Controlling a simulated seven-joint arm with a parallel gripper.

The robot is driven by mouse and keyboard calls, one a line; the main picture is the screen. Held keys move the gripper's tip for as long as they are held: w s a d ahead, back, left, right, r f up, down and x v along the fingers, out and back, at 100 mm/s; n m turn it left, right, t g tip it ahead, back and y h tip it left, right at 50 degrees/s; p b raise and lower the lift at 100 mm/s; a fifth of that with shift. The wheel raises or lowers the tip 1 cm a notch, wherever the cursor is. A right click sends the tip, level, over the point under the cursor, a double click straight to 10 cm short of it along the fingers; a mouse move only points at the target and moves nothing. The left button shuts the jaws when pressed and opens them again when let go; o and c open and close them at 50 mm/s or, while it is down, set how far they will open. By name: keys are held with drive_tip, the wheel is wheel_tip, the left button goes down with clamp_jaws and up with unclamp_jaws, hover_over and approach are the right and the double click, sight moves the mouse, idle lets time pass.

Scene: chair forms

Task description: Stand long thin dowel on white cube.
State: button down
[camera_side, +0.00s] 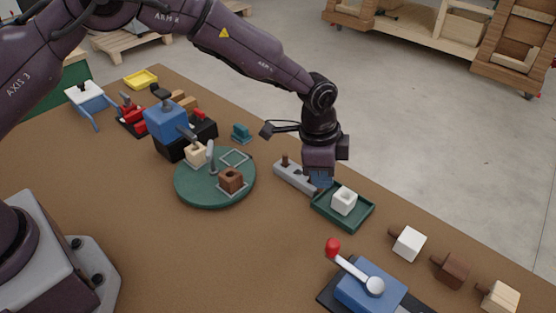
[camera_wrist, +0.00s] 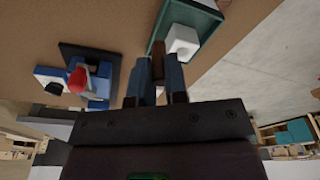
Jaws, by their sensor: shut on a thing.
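The white cube (camera_side: 344,201), with a dark opening in its top, sits in a green tray (camera_side: 327,215). It also shows in the wrist view (camera_wrist: 183,40). My gripper (camera_side: 320,183) points down just behind and left of the tray, at the right end of a grey rack (camera_side: 296,178). In the wrist view my gripper (camera_wrist: 158,66) is shut on a brown dowel (camera_wrist: 158,60), seen between the two blue fingers. In the side view the fingers hide this dowel, and I cannot tell whether it is clear of the rack. Another brown peg (camera_side: 285,160) stands at the rack's left end.
A green turntable (camera_side: 213,195) with wooden cubes stands left. A blue fixture with a red-knobbed lever (camera_side: 370,288) stands in front of the tray. Several cubes with side pegs (camera_side: 408,243) lie along the right edge. Bare table lies between turntable and fixture.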

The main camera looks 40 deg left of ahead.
drive_tip(key=w+d+r+m, duration=0.1)
drive_tip(key=w+d+r, duration=0.2)
drive_tip(key=w, duration=0.2)
drive_tip(key=shift+d+f, duration=0.15)
drive_tip(key=shift+f, duration=2.6)
drive_tip(key=shift+f, duration=1.35)
drive_tip(key=c, duration=0.5)
unclamp_jaws()
drive_tip(key=shift+s+f+m, duration=0.1)
drive_tip(key=shift+m, duration=0.2)
wheel_tip(320, 180, up, 7)
idle(0.5)
